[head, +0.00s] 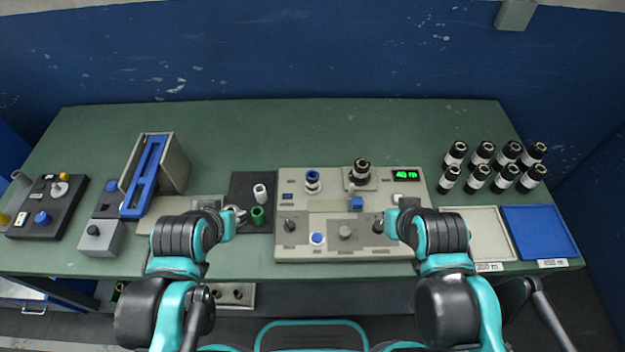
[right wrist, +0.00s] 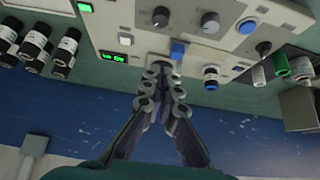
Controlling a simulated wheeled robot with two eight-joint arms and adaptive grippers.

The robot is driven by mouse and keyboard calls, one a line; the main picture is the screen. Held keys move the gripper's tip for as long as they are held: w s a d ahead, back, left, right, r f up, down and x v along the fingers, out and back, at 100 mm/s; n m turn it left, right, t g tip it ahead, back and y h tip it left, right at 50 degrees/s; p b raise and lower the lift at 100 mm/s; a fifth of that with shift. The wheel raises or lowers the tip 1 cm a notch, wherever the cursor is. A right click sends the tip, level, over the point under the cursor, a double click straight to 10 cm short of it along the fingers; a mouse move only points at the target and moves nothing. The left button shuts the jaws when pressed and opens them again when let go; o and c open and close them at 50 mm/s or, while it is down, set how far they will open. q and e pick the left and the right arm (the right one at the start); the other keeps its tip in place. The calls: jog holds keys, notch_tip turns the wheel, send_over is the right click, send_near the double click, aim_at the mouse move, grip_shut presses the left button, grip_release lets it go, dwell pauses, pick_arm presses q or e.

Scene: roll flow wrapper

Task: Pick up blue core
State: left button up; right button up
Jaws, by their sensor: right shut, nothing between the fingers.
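The blue core (head: 312,176) is a short blue ring standing upright on the left post of the grey machine panel (head: 330,248). It also shows in the right wrist view (right wrist: 211,72), to the right of my fingers and apart from them. My right gripper (right wrist: 164,90) is shut and empty, in front of the area of the black roll (head: 361,167), which its fingers mostly hide in the wrist view. In the head view, my right arm is over the panel's right side.
A white core (head: 260,191) stands behind the green one on a dark mat. Several black rolls (head: 482,152) stand at the back right. A beige tray (head: 462,213) and a blue tray (head: 530,211) lie in front. A blue-barred stand (head: 178,165) and control boxes are left.

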jog(key=o, duration=1.2)
jog(key=w+r+n, duration=0.1)
jog(key=w+a+r+n+g, duration=0.1)
jog(key=w+a+n+p, duration=0.1)
jog(key=w, duration=0.1)
jog(key=shift+a+r+n, duration=0.25)
jog(key=shift+r+n, duration=0.05)
jog(key=shift+r, duration=0.1)
jog(key=shift+c, duration=0.2)
jog(key=n+g+p, duration=0.4)
jog(key=n+g, duration=0.2)
jog(key=n, duration=0.9)
send_near(311, 176)
jog(key=s, duration=0.1)
jog(key=shift+s+a+f, duration=0.1)
jog(key=shift+a+f, duration=0.15)
jog(key=shift+a, duration=0.25)
jog(key=f+b, duration=0.1)
jog(key=f, duration=0.1)
jog(key=f+b, duration=0.1)
jog(key=f, duration=0.1)
jog(key=d+f+b, duration=0.1)
jog(key=f, duration=0.2)
jog(key=shift+f, duration=0.35)
